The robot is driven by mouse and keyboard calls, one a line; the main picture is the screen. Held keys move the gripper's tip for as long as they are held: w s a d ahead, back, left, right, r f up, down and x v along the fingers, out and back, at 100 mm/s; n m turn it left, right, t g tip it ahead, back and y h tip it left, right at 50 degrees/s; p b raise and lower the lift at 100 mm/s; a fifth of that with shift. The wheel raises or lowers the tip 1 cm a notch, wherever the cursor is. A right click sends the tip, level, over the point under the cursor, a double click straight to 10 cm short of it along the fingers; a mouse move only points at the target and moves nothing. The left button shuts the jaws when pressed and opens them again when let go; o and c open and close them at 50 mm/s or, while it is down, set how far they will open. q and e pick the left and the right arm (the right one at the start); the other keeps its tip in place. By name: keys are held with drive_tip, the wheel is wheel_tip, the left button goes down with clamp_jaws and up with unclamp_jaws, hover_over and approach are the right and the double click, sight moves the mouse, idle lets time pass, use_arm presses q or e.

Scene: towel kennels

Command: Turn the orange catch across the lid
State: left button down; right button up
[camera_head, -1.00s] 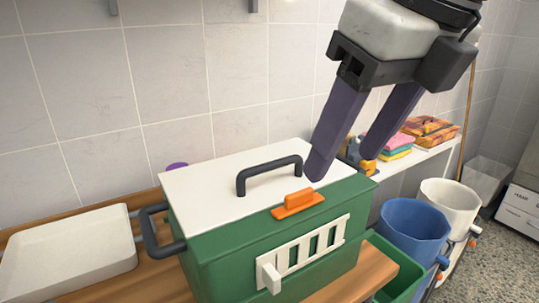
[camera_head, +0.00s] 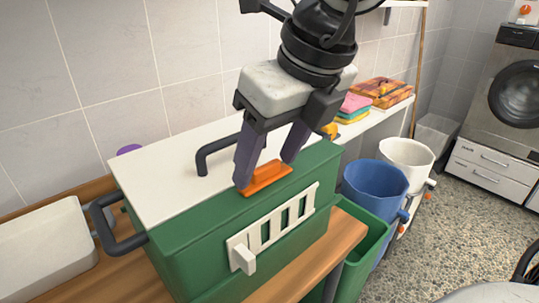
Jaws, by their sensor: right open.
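The orange catch (camera_head: 265,178) sits at the front edge of the white lid (camera_head: 165,170) on a green box (camera_head: 200,242). Its long side lies along the edge. My right gripper (camera_head: 264,174) is open and points down, with its two dark fingers over the catch, one near each end. The near fingertip hides part of the catch's left end; I cannot tell whether the fingers touch it. The lid's black handle (camera_head: 203,158) is behind the gripper and partly hidden by it. My left gripper is not in view.
The box stands on a wooden bench (camera_head: 300,268), with a white tray (camera_head: 45,240) at left and a black side handle (camera_head: 105,225). Blue (camera_head: 374,185) and white (camera_head: 408,158) buckets and a green bin (camera_head: 352,240) are at right.

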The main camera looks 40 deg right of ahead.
drive_tip(key=c, duration=1.1)
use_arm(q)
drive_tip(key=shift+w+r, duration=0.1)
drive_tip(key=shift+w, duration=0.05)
use_arm(e)
drive_tip(key=shift+o, duration=0.2)
